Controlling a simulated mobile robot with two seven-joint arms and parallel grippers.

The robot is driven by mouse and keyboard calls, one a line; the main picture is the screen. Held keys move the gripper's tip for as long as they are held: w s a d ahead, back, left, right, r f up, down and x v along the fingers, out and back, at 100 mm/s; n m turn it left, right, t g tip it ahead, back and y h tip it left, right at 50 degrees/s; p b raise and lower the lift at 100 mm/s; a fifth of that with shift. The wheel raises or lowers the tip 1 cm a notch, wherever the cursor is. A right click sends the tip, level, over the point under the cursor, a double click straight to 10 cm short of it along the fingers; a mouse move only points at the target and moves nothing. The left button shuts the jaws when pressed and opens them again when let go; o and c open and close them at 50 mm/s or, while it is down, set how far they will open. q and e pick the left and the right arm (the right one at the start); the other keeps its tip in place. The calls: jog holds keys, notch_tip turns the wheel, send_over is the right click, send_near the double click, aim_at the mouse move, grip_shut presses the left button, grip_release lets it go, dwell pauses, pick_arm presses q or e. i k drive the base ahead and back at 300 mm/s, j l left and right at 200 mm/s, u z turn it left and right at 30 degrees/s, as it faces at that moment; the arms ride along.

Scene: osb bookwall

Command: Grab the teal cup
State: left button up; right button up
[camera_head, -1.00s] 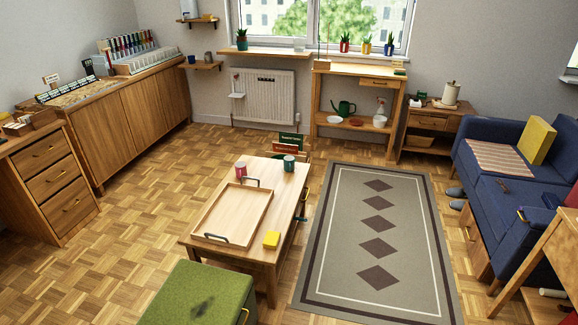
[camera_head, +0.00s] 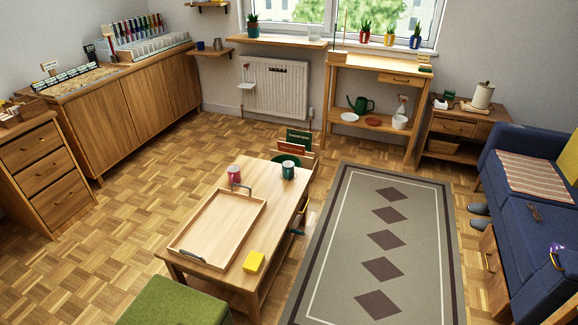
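A teal cup (camera_head: 288,170) stands upright on the far right part of the low wooden coffee table (camera_head: 275,235). A red-pink cup (camera_head: 234,175) stands to its left, near the tray's far handle. A wooden tray (camera_head: 262,208) with dark handles covers much of the tabletop and looks empty. Neither of my grippers is in view.
A yellow block (camera_head: 254,262) lies at the table's near right. A green stool (camera_head: 175,303) stands in front. A rack with green and red signs (camera_head: 297,142) is just behind the teal cup. A grey rug (camera_head: 421,240) lies right; parquet floor is open at left.

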aim_at(288, 166)
jog(key=i+l, duration=0.25)
jog(key=i+l+u, duration=0.15)
jog(key=i+l, duration=0.4)
jog(key=l, duration=0.2)
jog(key=i+l+u, duration=0.15)
jog(key=i+l, duration=0.35)
jog(key=l, duration=0.2)
jog(key=i+l+u, duration=0.15)
jog(key=i+l, duration=0.3)
jog(key=l, duration=0.35)
jog(key=i+l+u, duration=0.15)
jog(key=l, duration=0.25)
jog(key=i+l, duration=0.15)
jog(key=i, duration=0.25)
jog(key=i+l, duration=0.1)
jog(key=i, duration=0.25)
jog(key=i+l+u, duration=0.1)
jog(key=i, duration=0.3)
